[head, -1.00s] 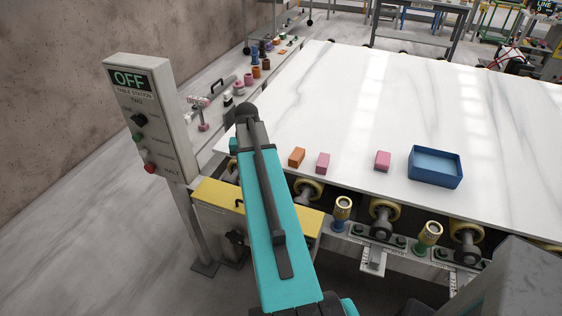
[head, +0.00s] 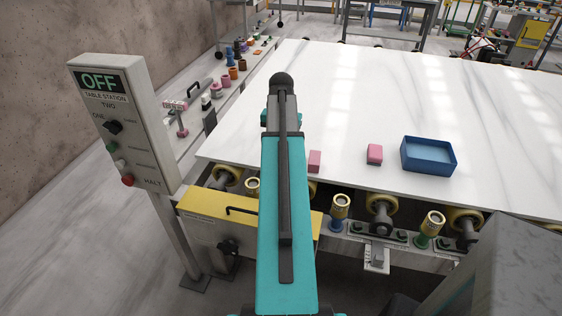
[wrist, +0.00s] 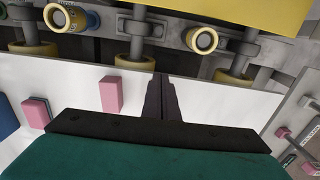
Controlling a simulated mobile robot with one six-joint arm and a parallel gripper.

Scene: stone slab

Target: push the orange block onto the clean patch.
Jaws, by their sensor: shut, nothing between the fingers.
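The orange block does not show in either current view; my arm covers the part of the slab beside the near pink block in the head view. The white stone slab (head: 380,90) has faint grey veins, and I cannot pick out a distinct clean patch on it. My gripper (wrist: 162,78) shows in the wrist view with its dark fingers together, over the slab near its edge. Nothing shows between the fingers. In the head view my arm hides the fingers.
Two pink blocks (head: 314,161) (head: 375,154) and a blue tray (head: 428,156) stand right of my arm near the slab's front edge. Rollers (head: 382,212) line that edge. A control panel reading OFF (head: 121,130) stands left. The slab's far part is clear.

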